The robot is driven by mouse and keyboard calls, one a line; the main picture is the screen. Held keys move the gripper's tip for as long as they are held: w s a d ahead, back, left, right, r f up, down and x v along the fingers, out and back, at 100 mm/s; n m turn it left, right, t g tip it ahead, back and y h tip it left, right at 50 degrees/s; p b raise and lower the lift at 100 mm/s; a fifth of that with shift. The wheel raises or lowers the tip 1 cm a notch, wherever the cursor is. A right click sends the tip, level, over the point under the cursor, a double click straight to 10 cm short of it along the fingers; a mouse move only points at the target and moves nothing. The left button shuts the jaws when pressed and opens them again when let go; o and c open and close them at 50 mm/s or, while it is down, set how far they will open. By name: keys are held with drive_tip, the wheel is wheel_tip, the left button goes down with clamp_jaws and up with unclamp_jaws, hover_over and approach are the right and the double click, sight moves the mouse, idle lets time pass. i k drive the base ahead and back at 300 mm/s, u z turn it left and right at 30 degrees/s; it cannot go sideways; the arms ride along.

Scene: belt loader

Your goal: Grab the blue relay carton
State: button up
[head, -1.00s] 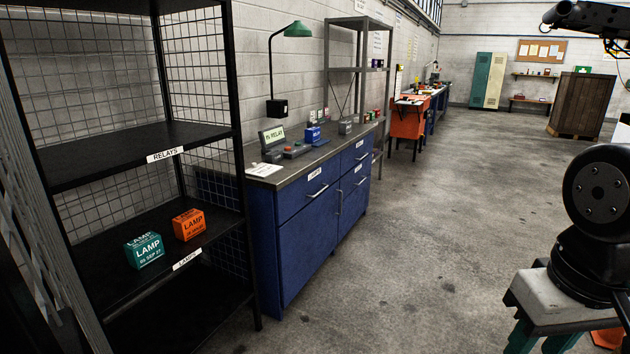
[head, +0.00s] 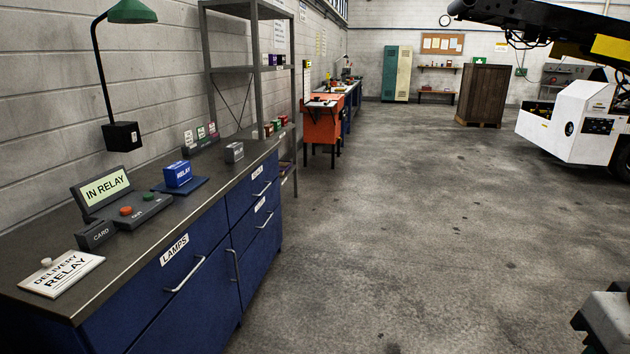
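The blue relay carton (head: 178,174) is a small box with a white RELAY label. It sits upright on a dark blue pad (head: 193,186) on the grey top of the blue workbench (head: 232,171), at the left of the head view.
On the bench stand a display reading IN RELAY (head: 104,189), a grey CARD box (head: 96,235), a DELIVERY RELAY board (head: 62,273), a grey box (head: 234,152) and a green lamp (head: 132,12). An orange cart (head: 321,125) stands beyond. The concrete floor (head: 430,240) right of the bench is clear.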

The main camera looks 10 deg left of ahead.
sight(178, 175)
drive_tip(key=i, duration=1.9)
drive_tip(key=u, duration=1.1)
drive_tip(key=i, duration=1.45)
drive_tip(key=u, duration=1.15)
drive_tip(key=i, duration=0.3)
